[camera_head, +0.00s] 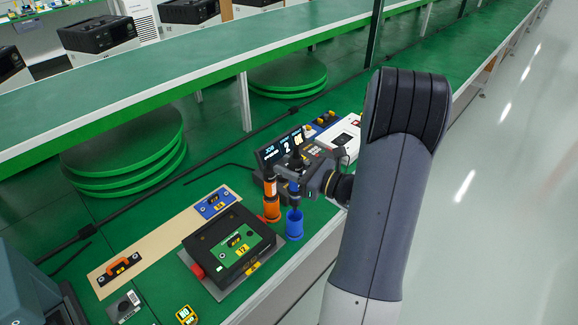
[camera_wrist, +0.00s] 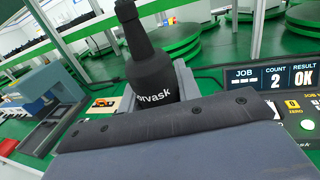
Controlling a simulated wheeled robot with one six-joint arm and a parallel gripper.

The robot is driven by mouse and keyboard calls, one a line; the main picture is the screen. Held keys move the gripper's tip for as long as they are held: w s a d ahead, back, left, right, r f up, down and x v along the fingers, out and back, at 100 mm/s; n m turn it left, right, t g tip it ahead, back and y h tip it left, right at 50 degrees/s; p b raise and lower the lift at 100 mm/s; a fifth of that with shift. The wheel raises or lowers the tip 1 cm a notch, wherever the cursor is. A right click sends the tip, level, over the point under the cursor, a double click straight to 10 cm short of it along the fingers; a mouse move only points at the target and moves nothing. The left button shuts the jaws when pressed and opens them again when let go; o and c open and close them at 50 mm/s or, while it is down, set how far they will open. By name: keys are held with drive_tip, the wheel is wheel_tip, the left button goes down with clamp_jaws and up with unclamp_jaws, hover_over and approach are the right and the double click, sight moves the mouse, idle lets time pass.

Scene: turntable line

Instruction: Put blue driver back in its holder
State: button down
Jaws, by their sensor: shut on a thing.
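My gripper (camera_head: 303,172) is shut on the blue driver (camera_head: 294,187), which hangs roughly upright with a blue band on its dark body. In the wrist view the driver's black body (camera_wrist: 152,72) with white lettering stands at the jaws, partly hidden by the dark gripper housing. The blue holder (camera_head: 294,224), a round cup, stands right below the driver in the head view. The driver's lower end is at or just above the cup's mouth; I cannot tell whether it is inside.
An orange driver (camera_head: 270,186) stands in an orange holder (camera_head: 271,209) close to the left. A black fixture with a green board (camera_head: 239,245) lies front left. A display (camera_head: 278,149) reading JOB, COUNT and RESULT stands behind my gripper; it also shows in the wrist view (camera_wrist: 282,78).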

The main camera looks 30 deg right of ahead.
sight(290, 193)
drive_tip(key=shift+f+b, duration=1.7)
drive_tip(key=shift+f, duration=0.25)
drive_tip(key=shift+f+b, duration=0.65)
drive_tip(key=shift+f, duration=0.25)
drive_tip(key=shift+f+b, duration=1.9)
drive_tip(key=shift+f, duration=0.1)
drive_tip(key=c, duration=0.9)
unclamp_jaws()
drive_tip(key=shift+c, duration=0.2)
drive_tip(key=shift+s+d, duration=0.1)
drive_tip(key=b+v, duration=0.1)
drive_tip(key=v, duration=0.9)
drive_tip(key=shift+s, duration=0.25)
